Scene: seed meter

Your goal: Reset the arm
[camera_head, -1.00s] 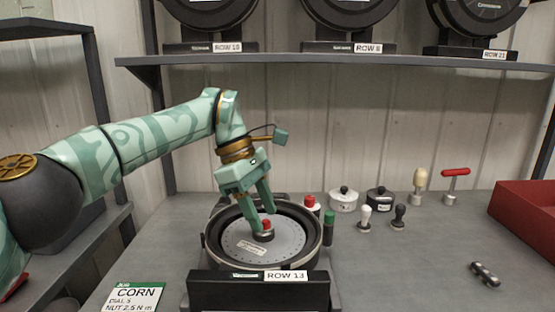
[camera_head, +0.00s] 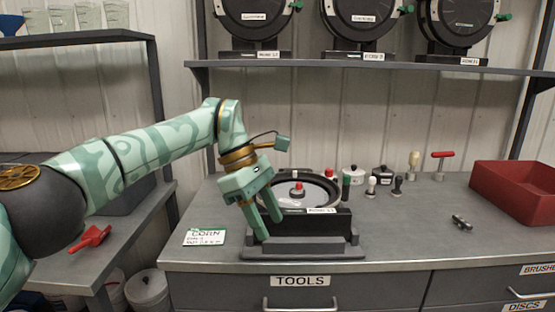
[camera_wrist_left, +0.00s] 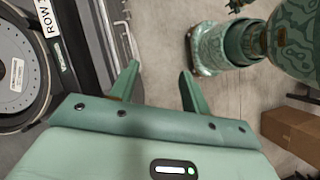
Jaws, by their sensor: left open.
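My left arm comes in from the left, and its left gripper (camera_head: 267,228) hangs fingers down in front of the seed meter (camera_head: 343,236) on the bench. The gripper is open and empty; its two spread fingers also show in the left wrist view (camera_wrist_left: 160,80). The meter holds a pale round disc (camera_head: 318,193) with a red-topped knob (camera_head: 297,188) at its middle. In the left wrist view the meter's disc (camera_wrist_left: 12,75) is at the left edge, apart from the fingers. My right gripper is not in view.
A corn card (camera_head: 204,237) lies left of the meter. Small tools, including a red T-handle (camera_head: 443,155), stand behind right. A red bin (camera_head: 510,190) sits at the right. A shelf (camera_head: 380,67) with several meters is above. A red scoop (camera_head: 90,238) lies on the left bench.

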